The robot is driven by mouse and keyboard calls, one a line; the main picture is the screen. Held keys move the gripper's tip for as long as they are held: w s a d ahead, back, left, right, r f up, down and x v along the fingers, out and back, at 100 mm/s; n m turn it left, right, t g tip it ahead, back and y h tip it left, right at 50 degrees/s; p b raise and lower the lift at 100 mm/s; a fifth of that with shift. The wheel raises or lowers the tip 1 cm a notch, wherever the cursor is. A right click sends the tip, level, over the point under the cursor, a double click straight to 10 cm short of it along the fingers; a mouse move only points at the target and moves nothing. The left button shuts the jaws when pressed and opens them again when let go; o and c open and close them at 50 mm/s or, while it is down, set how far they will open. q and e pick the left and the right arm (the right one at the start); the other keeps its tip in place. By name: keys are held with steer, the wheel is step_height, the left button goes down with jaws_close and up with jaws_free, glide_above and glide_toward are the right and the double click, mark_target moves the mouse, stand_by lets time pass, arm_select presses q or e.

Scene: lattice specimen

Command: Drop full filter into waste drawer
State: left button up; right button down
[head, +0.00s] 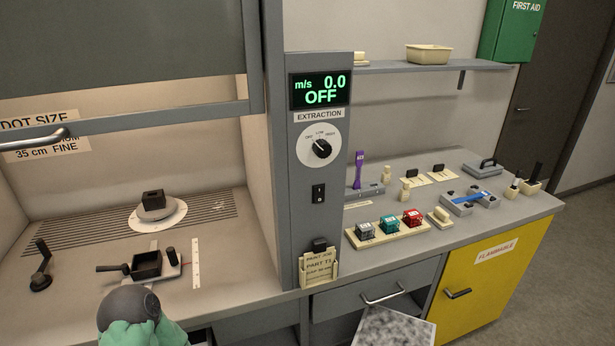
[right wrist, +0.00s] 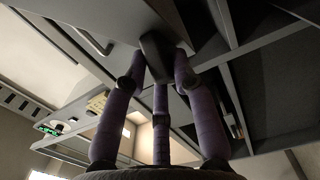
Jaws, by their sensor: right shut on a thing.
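A square panel with a speckled grey and white face (head: 396,330), which looks like the full filter, shows at the bottom edge of the head view, in front of a grey drawer (head: 345,303) with a bar handle. Its lower part is cut off. No waste label is readable. In the right wrist view, my right gripper (right wrist: 158,65), with purple fingers, is shut around a dark block (right wrist: 155,47) below a grey surface. My right gripper is outside the head view. My left gripper (head: 135,318), dark and green, is at the bottom left; its fingertips are hidden.
A yellow flammable cabinet (head: 490,275) stands right of the drawer. The bench above holds a rack of coloured cubes (head: 390,226) and other small parts. A dark pan (head: 146,265) lies in the hood at left. The extraction display (head: 320,91) reads OFF.

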step_height(320, 180, down, 4)
steer(key=shift+r+b, duration=0.15)
steer(key=shift+b, duration=1.1)
steer(key=c, duration=0.9)
jaws_free()
steer(key=v, duration=1.2)
steer(key=shift+a, duration=0.1)
